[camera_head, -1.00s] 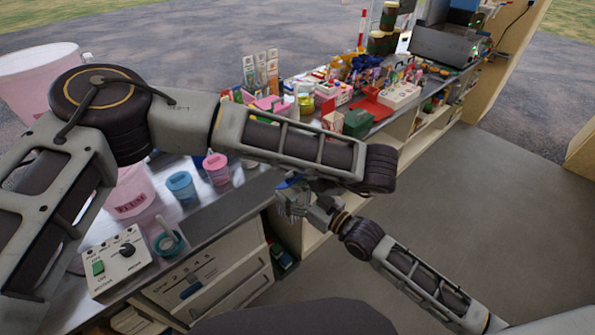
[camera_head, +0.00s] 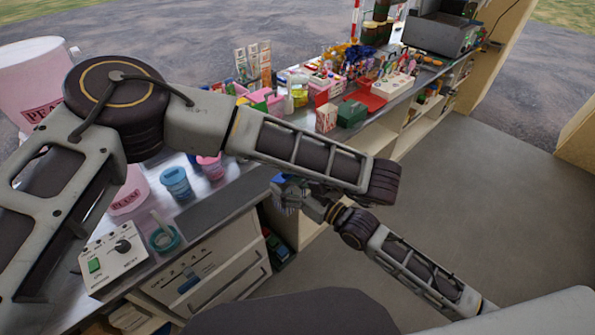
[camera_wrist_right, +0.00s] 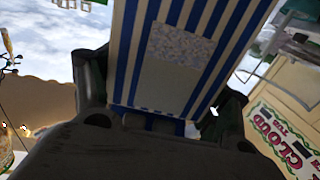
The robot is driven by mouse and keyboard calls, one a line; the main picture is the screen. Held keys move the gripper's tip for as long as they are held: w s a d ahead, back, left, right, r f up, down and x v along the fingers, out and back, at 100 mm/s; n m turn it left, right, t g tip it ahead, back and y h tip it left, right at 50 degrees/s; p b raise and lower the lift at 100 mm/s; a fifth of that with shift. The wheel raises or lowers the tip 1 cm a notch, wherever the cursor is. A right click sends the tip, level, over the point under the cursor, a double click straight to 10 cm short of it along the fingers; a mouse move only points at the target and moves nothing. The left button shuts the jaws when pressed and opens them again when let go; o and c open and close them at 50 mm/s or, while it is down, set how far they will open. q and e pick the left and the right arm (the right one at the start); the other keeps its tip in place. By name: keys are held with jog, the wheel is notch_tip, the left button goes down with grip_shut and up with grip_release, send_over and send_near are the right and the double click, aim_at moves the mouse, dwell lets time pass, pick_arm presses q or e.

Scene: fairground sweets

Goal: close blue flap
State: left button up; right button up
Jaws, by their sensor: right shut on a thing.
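My right gripper (camera_wrist_right: 160,95) is shut on a blue-and-white striped thing (camera_wrist_right: 205,25) with a grey speckled patch, which stands up between the fingers in the right wrist view. In the head view my right arm comes in from the lower right, and its gripper (camera_head: 291,196) is at the counter's front edge, partly under my left arm. A bit of blue (camera_head: 279,179) shows at that gripper; I cannot make out a flap or whether it is open. My left arm crosses the picture from the left, above the counter. Its gripper does not show.
The counter (camera_head: 205,208) holds a blue cup (camera_head: 175,185), a pink cup (camera_head: 211,167), a control box (camera_head: 113,257) and a teal ring-shaped container (camera_head: 165,239). A green box (camera_head: 351,113) and a red tray (camera_head: 368,100) lie farther back. The floor (camera_head: 470,200) at the right is clear.

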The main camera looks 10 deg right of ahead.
pick_arm(q)
jog(key=shift+o, duration=1)
jog(key=shift+d+r, duration=0.1)
jog(key=v, duration=0.7)
jog(key=shift+s+d, duration=0.1)
jog(key=shift+s, duration=0.05)
jog(key=shift+o, duration=0.3)
